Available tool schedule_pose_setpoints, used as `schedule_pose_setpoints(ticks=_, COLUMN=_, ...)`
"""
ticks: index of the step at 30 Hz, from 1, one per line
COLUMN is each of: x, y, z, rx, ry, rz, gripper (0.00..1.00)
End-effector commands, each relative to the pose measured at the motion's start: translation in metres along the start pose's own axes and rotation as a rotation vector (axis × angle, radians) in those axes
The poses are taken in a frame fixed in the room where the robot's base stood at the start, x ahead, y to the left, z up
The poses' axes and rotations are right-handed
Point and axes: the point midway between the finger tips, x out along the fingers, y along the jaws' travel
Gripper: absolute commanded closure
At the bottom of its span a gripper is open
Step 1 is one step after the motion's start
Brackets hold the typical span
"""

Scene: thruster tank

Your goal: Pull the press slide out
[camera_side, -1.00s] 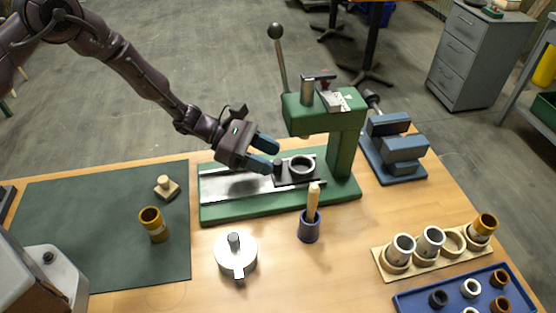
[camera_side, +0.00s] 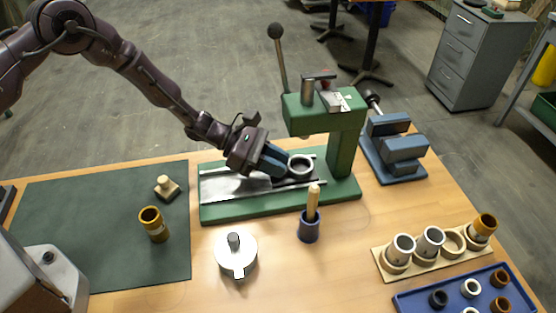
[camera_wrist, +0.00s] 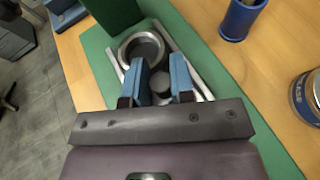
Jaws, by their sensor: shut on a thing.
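The green press (camera_side: 338,120) stands at the back middle of the bench, with its long green base reaching left. The press slide, with a ring-shaped nest (camera_side: 301,166), sits on the rails near the press column; the nest also shows in the wrist view (camera_wrist: 126,50). My gripper (camera_side: 274,168) is low over the rails at the slide's left end. In the wrist view my blue fingers (camera_wrist: 160,82) are shut on the slide's grey round knob (camera_wrist: 160,83), between the fingertips. In the side view the fingers hide the knob.
The bare metal track (camera_side: 228,184) left of my gripper is clear. A blue cup with a wooden-handled tool (camera_side: 309,226) and a white round pot (camera_side: 236,256) stand in front of the base. The press lever (camera_side: 280,60) rises behind.

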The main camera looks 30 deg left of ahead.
Motion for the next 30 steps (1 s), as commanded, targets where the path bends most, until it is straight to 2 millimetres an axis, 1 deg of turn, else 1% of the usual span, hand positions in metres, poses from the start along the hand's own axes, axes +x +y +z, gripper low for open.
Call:
schedule_pose_setpoints(ticks=5, x=-0.031, y=-0.013, z=-0.013, rx=-0.006, ry=0.002, rz=0.004, gripper=1.00)
schedule_pose_setpoints(ticks=9, x=-0.065, y=-0.030, z=-0.027, rx=-0.007, ry=0.003, rz=0.006, gripper=1.00)
schedule_pose_setpoints(ticks=12, x=-0.084, y=-0.041, z=-0.035, rx=-0.004, ry=0.003, rz=0.005, gripper=1.00)
schedule_pose_setpoints(ticks=15, x=-0.096, y=-0.048, z=-0.040, rx=-0.003, ry=0.003, rz=0.004, gripper=1.00)
schedule_pose_setpoints(ticks=19, x=-0.102, y=-0.052, z=-0.042, rx=-0.001, ry=0.002, rz=0.002, gripper=1.00)
schedule_pose_setpoints(ticks=27, x=-0.103, y=-0.053, z=-0.043, rx=0.000, ry=0.003, rz=-0.001, gripper=1.00)
schedule_pose_setpoints(ticks=28, x=-0.103, y=-0.053, z=-0.044, rx=0.000, ry=0.004, rz=-0.002, gripper=0.70)
schedule_pose_setpoints(ticks=29, x=-0.103, y=-0.053, z=-0.044, rx=-0.001, ry=0.004, rz=-0.002, gripper=0.63)
schedule_pose_setpoints(ticks=30, x=-0.103, y=-0.053, z=-0.044, rx=-0.001, ry=0.004, rz=-0.001, gripper=0.54)
